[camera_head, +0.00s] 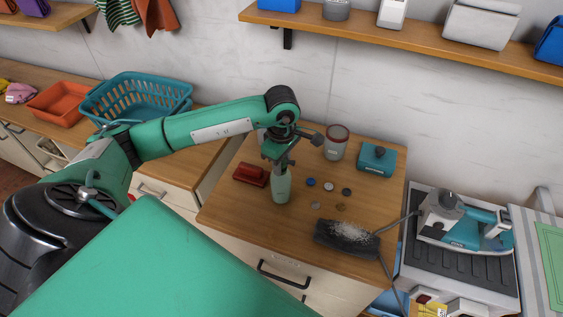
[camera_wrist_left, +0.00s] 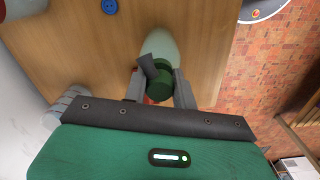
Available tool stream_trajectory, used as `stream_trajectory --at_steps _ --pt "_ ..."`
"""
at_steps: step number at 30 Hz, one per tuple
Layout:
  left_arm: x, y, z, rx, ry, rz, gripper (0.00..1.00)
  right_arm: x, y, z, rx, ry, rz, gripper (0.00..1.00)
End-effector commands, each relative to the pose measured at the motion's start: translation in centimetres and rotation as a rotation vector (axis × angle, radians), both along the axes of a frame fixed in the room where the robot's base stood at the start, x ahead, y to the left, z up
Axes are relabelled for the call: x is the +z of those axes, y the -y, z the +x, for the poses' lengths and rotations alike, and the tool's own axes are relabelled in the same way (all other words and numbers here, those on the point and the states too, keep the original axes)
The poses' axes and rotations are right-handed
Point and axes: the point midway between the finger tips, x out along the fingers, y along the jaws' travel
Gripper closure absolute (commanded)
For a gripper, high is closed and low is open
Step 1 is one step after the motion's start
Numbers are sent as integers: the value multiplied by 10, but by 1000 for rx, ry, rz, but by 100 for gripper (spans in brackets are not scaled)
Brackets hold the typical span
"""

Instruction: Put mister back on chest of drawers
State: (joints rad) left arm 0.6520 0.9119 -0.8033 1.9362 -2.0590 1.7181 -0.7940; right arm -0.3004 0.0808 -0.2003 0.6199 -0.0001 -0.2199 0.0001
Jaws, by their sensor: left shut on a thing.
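The mister (camera_head: 281,187) is a pale green spray bottle with a dark green head; it stands upright at the chest of drawers (camera_head: 225,205), over its wooden top. My left gripper (camera_head: 279,160) comes down from above and is shut on its head. In the left wrist view the mister (camera_wrist_left: 163,45) shows its green head between the two fingers of the gripper (camera_wrist_left: 160,90). I cannot tell whether its base touches the wood. My right gripper is not in view.
On the same top are a red object (camera_head: 250,175), several buttons (camera_head: 328,186), a red-lidded jar (camera_head: 336,142), a teal box (camera_head: 377,159) and a dark item with white bits (camera_head: 347,238). A teal basket (camera_head: 135,98) stands left; an iron (camera_head: 465,228) stands right.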

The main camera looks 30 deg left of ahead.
Motion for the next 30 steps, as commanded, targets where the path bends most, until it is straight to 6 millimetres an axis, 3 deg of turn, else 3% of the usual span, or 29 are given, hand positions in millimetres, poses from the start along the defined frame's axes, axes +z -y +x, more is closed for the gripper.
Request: stream_trajectory --at_steps 8,9,12,23,30 --pt "-12 0 0 0 0 0 100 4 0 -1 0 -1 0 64" --pt "-13 0 -1 0 -1 0 67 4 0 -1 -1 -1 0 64" --pt "-13 0 -1 0 -1 0 48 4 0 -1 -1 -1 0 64" --pt "-9 0 0 0 2 1 48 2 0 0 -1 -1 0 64" --pt "23 0 2 0 7 1 48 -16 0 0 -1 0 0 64"
